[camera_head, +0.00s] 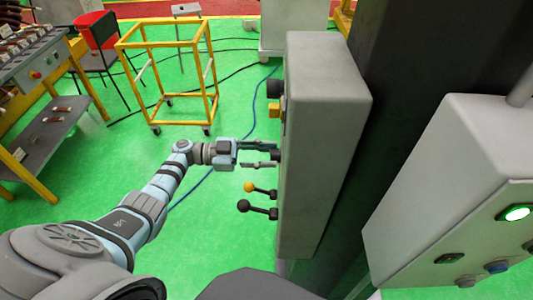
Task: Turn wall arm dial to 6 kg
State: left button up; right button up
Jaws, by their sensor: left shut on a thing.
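A tall grey control box (325,130) stands right of centre, seen nearly edge-on, with its controls on its left face. My left gripper (266,155) reaches in from the left, its two fingers pointing at that face. The fingertips are around a small dark knob (277,155), which seems to be the dial, and hold it. The fingers and the steep angle hide most of the knob, so its marks and setting cannot be read. My right gripper is not in view.
Below the gripper, a yellow-knobbed lever (250,187) and a black-knobbed lever (244,206) stick out from the box. Above are a black knob (274,88) and a yellow part (274,108). A second grey box (430,190) is at right, a yellow cart (157,84) behind.

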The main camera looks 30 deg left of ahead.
pick_arm(q)
jog(key=o, duration=1.1)
jog(key=shift+v, duration=5.95)
jog(key=shift+a, duration=0.1)
